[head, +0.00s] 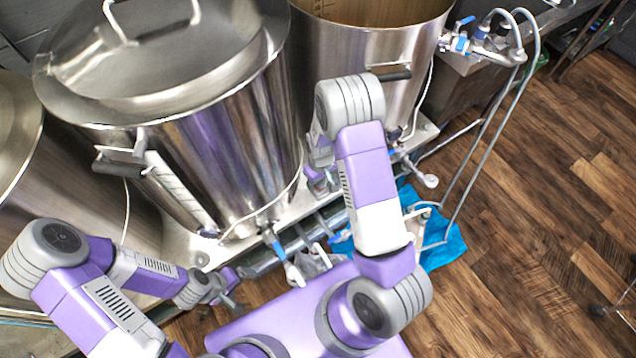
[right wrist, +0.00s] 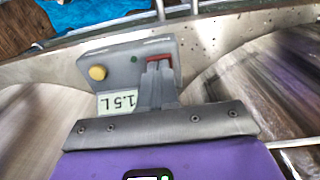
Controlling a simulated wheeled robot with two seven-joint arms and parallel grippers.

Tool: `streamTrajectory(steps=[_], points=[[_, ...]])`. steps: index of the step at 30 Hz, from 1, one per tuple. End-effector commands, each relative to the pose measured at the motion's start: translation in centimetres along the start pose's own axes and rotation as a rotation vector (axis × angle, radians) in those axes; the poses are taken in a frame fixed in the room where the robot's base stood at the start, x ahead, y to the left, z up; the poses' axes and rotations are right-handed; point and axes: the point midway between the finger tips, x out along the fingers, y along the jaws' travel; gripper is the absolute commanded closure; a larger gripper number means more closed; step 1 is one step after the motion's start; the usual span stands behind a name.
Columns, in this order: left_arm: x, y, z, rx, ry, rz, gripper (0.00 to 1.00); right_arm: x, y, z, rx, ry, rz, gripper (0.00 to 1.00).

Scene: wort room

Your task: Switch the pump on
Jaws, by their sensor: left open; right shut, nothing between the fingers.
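A grey switch box (right wrist: 120,72) is fixed at the steel frame in the right wrist view. It carries a round yellow button (right wrist: 97,73), a small green dot (right wrist: 134,59) and a red switch (right wrist: 177,60). A label reading "1.5 L" (right wrist: 118,103) appears upside down. My right gripper (right wrist: 158,66) is shut and empty, its fingertips at the red switch and covering part of it. I cannot tell whether they touch it. In the head view the right gripper (head: 320,186) is low between two kettles. My left gripper (head: 228,298) is open and empty. The pump cannot be made out.
A lidded steel kettle (head: 225,140) and an open kettle (head: 375,60) stand on a steel frame. Valves with blue handles (head: 275,245) stick out in front. A blue cloth or sheet (head: 445,248) lies on the floor. The wooden floor (head: 540,200) at right is mostly clear.

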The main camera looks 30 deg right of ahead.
Motion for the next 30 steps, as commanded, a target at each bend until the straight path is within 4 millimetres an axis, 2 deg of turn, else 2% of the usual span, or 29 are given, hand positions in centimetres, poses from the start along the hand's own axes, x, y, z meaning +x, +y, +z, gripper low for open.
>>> streamTrajectory(steps=[7, 11, 30], points=[[0.6, -0.2, 0.0, 0.000, 0.000, 0.000, 0.13, 0.9, 0.0, 0.0, 0.000, 0.000, 0.000, 1.00], [0.4, -0.2, 0.0, 0.000, 0.000, 0.000, 0.13, 0.6, 0.0, 0.0, 0.000, 0.001, 0.000, 1.00], [-4.0, 1.5, 0.2, 0.000, 0.000, 0.000, 0.13, -5.2, 0.0, 0.0, -0.001, 0.001, 0.000, 1.00]])
